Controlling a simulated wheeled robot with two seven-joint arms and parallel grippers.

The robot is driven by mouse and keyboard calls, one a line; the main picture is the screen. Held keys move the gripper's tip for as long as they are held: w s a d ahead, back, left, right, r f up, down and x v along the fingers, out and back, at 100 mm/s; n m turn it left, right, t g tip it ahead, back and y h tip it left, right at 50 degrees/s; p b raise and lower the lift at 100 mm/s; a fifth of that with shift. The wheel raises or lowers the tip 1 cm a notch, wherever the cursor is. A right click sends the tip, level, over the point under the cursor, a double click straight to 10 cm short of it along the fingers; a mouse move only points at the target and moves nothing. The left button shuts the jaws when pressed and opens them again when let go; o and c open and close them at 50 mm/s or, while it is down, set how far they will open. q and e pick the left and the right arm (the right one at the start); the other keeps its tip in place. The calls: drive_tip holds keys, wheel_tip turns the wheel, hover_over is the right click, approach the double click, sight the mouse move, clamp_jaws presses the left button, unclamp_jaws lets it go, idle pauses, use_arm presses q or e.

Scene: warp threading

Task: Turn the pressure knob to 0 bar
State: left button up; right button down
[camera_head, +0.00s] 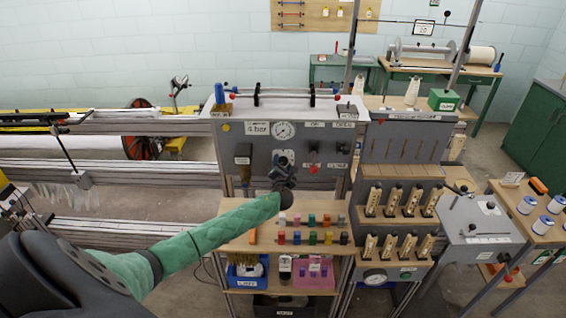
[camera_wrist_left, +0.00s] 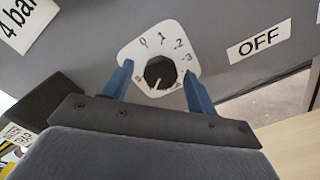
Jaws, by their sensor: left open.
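The black pressure knob (camera_wrist_left: 160,73) sits on a white dial plate (camera_wrist_left: 133,52) marked 0, 1, 2, 3 on the grey panel; the lower marks are partly hidden. Its white pointer line points down and slightly left in the left wrist view, away from the 0 at upper left. My left gripper (camera_wrist_left: 157,70) is open, with one blue finger on each side of the knob and visible gaps to it. In the head view my left gripper (camera_head: 283,174) covers the knob, and only the top of the dial plate (camera_head: 284,155) shows. My right gripper is not in view.
A "4 bar" label (camera_head: 257,128) and a round pressure gauge (camera_head: 284,131) are above the dial. An OFF label (camera_wrist_left: 259,44) is to its right. A red button (camera_head: 314,170) sits lower right on the panel. A shelf with coloured spools (camera_head: 312,237) is below.

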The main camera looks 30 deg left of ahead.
use_arm(q)
drive_tip(key=shift+w, duration=0.15)
drive_tip(key=shift+c, duration=0.2)
drive_tip(key=c, duration=1)
drive_tip(key=shift+o, duration=0.2)
drive_tip(key=shift+f, duration=0.1)
